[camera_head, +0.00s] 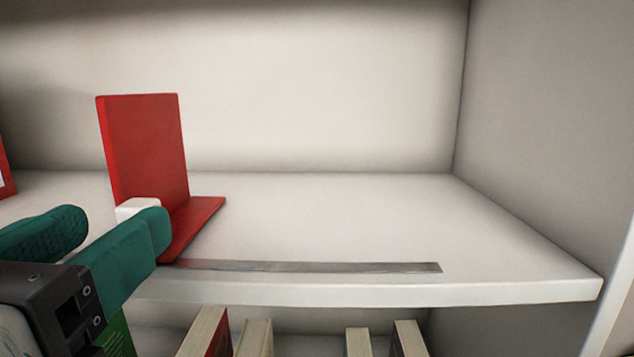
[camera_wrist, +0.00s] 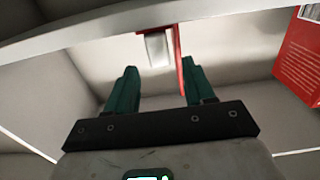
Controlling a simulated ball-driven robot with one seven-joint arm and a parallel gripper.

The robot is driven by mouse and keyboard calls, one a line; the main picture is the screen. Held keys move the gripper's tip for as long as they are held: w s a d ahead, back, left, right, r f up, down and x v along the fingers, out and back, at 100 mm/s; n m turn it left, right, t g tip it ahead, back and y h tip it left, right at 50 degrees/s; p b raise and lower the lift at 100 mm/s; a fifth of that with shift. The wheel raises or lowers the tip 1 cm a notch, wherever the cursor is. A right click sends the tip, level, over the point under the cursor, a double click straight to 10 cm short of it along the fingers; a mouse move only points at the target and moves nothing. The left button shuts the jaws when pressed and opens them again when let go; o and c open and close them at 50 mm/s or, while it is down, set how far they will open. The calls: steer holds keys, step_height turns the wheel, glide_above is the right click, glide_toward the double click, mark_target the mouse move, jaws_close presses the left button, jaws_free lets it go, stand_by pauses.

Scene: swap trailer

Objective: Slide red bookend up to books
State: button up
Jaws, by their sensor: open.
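The red bookend (camera_head: 145,145) stands upright on the white shelf in the head view, its flat foot pointing right. A white block (camera_head: 137,207) is at the lower left of its upright plate. My gripper (camera_head: 122,226) has green fingers and is open at the bookend's lower left; its right finger hides part of the bookend's base. In the wrist view, the bookend (camera_wrist: 181,65) shows as a narrow red edge near my right finger, with the white block (camera_wrist: 158,48) between the finger lines. I cannot tell whether either finger touches it. A red book (camera_wrist: 301,58) is at the right there.
The shelf (camera_head: 360,215) is clear to the bookend's right, up to the grey side wall (camera_head: 545,130). A grey metallic strip (camera_head: 320,267) runs along its front edge. Several book tops (camera_head: 255,337) show below the shelf. A red item (camera_head: 4,165) is cut off at the left edge.

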steer(key=shift+w+a, duration=0.1)
steer(key=shift+w, duration=1.25)
steer(key=shift+c, duration=0.2)
jaws_close()
